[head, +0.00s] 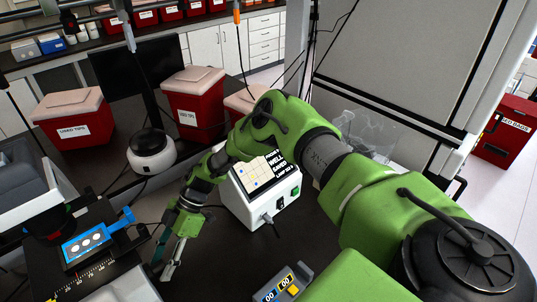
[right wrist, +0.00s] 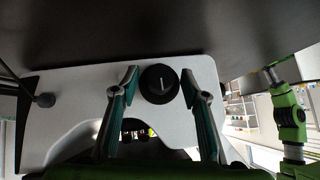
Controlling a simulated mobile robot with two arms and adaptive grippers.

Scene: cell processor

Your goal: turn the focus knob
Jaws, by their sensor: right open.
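The focus knob (right wrist: 159,84) is a round black dial with a pale line running nearly upright across it. It sits on the white side of the microscope (right wrist: 75,90) in the right wrist view. My right gripper (right wrist: 159,78) is open, one finger on each side of the knob; a gap shows on both sides. In the head view my right gripper (head: 169,262) reaches down at lower left beside the microscope, whose blue stage (head: 95,243) carries a slide with pale round spots. I cannot make out the knob there. My left gripper does not show.
A white device with a lit screen (head: 258,175) stands right of my right gripper. A white-and-black round device (head: 151,151) and red bins (head: 73,120) stand behind. A small grey device with a display (head: 282,283) lies at the bottom. Dark bench surface lies between them.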

